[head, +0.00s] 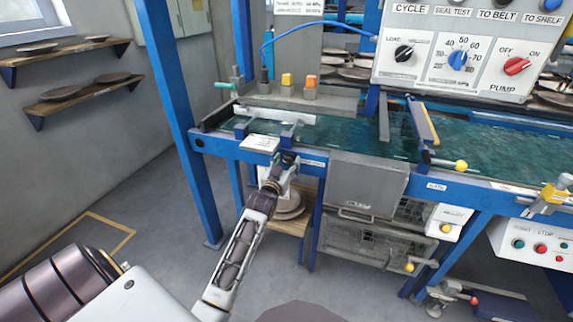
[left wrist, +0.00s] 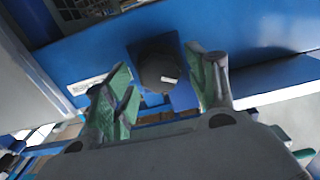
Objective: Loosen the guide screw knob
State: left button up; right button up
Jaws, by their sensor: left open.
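The guide screw knob (left wrist: 158,72) is dark and round with a pale line on its face. In the left wrist view it sits on a blue mount on the blue frame rail (left wrist: 225,45). My left gripper (left wrist: 162,80) is open, its green-padded fingers on either side of the knob. I see no clear contact between the fingers and the knob. The knob is not distinguishable there. My right gripper is not in view.
The green belt (head: 345,130) runs behind the rail. A grey box (head: 365,185) hangs from the rail just right of my gripper, and a wooden stand with stacked plates (head: 290,207) is below. A blue upright post (head: 172,105) stands to the left.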

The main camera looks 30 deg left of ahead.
pick_arm(q)
jog(key=c, duration=1)
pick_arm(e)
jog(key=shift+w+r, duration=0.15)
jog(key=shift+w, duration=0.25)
